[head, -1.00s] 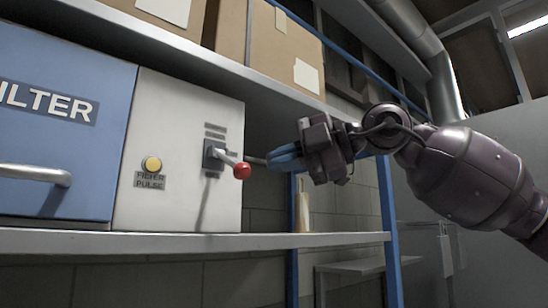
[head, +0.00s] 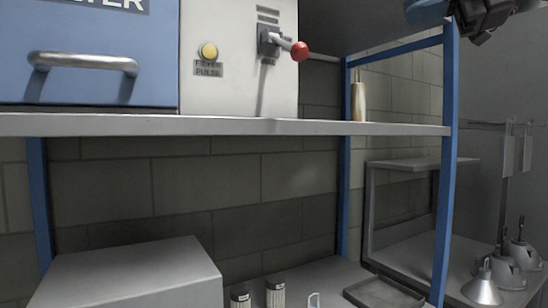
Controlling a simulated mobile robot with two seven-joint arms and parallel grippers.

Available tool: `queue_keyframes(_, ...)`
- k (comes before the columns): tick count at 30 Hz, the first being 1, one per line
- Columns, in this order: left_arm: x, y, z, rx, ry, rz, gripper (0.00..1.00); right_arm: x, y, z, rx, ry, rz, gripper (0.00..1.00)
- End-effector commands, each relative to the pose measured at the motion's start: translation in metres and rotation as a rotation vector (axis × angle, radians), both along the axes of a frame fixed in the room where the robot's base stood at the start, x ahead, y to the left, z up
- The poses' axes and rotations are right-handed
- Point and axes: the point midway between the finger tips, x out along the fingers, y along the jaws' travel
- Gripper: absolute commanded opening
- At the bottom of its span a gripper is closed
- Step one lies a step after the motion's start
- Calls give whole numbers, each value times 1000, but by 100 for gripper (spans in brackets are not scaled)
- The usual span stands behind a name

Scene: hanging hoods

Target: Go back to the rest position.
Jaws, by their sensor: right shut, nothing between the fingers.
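My right gripper (head: 428,12) shows only in part at the top right edge of the head view, cut off by the frame, with its blue fingers together and nothing seen between them. It is to the right of the red-knobbed lever (head: 299,50) and apart from it. The lever sticks out from the white control box (head: 230,90) on the shelf. My left gripper is not in view.
The grey shelf (head: 220,126) has blue posts (head: 447,180). A yellow button (head: 208,50) and a blue filter box (head: 90,85) are at left. Below stand a grey box (head: 130,275), two small canisters (head: 275,291) and metal hoods (head: 483,288).

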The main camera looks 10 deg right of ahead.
Motion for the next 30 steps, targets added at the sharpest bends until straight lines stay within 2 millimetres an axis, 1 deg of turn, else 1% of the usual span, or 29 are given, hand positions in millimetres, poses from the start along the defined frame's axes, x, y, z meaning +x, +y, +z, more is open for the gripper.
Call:
queue_keyframes(2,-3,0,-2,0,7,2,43,3,2,-3,1,3,7,0)
queue_keyframes(4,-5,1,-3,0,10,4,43,10,6,-11,7,12,26,0)
queue_keyframes(5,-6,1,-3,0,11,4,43,15,9,-16,11,18,39,0)
queue_keyframes(8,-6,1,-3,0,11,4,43,35,22,-43,37,41,98,0)
queue_keyframes(12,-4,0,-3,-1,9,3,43,66,42,-91,109,75,191,0)
queue_keyframes(14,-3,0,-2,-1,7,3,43,78,49,-112,148,88,224,0)
queue_keyframes(18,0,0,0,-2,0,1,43,101,61,-162,254,120,276,0)
queue_keyframes(23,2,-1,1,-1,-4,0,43,122,70,-222,394,153,298,0)
queue_keyframes(24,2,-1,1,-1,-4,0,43,126,71,-237,431,162,296,0)
queue_keyframes(26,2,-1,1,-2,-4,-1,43,132,72,-259,487,175,287,0)
queue_keyframes(27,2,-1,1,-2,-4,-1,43,135,72,-275,524,184,278,0)
queue_keyframes(29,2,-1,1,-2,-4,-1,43,140,71,-298,581,196,258,0)
queue_keyframes(30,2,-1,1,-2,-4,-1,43,142,71,-313,619,205,243,0)
